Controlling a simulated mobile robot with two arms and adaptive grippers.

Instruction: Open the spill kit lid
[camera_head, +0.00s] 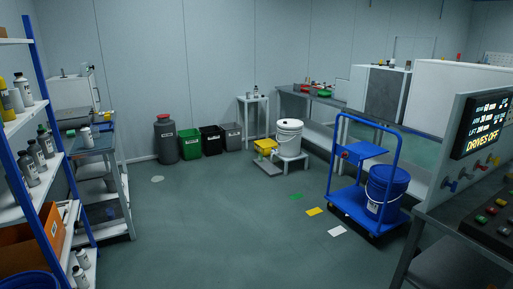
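No container carries a label that I can read as a spill kit, so I cannot tell which one it is. A small yellow container (266,143) sits low near the back wall, too small to tell its lid. Beside it a white bucket (289,140) with a white top stands on a low stand (291,160). A blue bucket (385,192) stands on a blue cart (353,203) at the right. Neither of my grippers is in view.
Shelves with bottles (31,163) and a bench (92,150) line the left. Dark grey (166,142), green (188,143), black (212,139) and grey (231,136) bins stand along the back wall. A control panel (484,130) reads "DRIVES OFF" at right.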

